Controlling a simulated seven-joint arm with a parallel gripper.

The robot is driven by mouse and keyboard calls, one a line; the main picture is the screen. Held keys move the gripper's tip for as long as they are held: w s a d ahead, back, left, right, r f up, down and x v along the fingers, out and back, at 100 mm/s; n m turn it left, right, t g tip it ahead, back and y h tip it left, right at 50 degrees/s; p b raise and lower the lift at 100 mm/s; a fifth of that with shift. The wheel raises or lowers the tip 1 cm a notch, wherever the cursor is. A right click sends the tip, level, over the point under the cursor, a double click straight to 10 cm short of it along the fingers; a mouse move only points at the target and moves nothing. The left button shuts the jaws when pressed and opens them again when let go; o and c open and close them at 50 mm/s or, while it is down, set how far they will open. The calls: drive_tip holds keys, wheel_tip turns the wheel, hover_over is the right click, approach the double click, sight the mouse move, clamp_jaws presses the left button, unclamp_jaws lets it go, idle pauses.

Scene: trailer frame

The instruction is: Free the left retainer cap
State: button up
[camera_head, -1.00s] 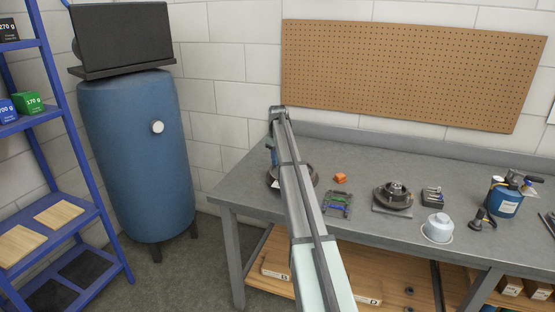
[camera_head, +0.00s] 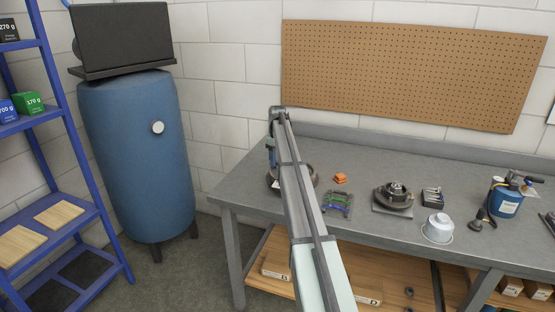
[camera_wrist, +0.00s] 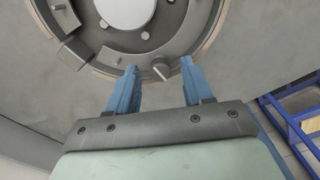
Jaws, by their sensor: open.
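A round brake-like assembly (camera_head: 313,177) sits at the left end of the bench, mostly hidden behind my arm in the head view. In the wrist view its grey backing plate (camera_wrist: 228,30) carries curved shoes and a pale hub (camera_wrist: 125,10) with bolts. A small light-grey cap-like piece (camera_wrist: 161,69) sits on the lower rim; I cannot tell if it is the left retainer cap. My gripper (camera_wrist: 158,66) is open, with its two blue fingers on either side of this piece and a gap visible on each side. Whether the fingertips touch the plate is not clear.
Right of the assembly, the bench (camera_head: 250,180) holds an orange block (camera_head: 340,178), a small tool tray (camera_head: 338,202), another round assembly (camera_head: 393,194), a white cup-like part (camera_head: 438,229) and a blue torch canister (camera_head: 505,200). A blue shelf (camera_head: 55,225) and tank (camera_head: 135,160) stand left.

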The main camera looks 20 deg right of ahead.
drive_tip(key=shift+r, duration=0.1)
wheel_tip(320, 180, up, 14)
drive_tip(key=shift+f, duration=0.2)
idle(0.4)
idle(0.4)
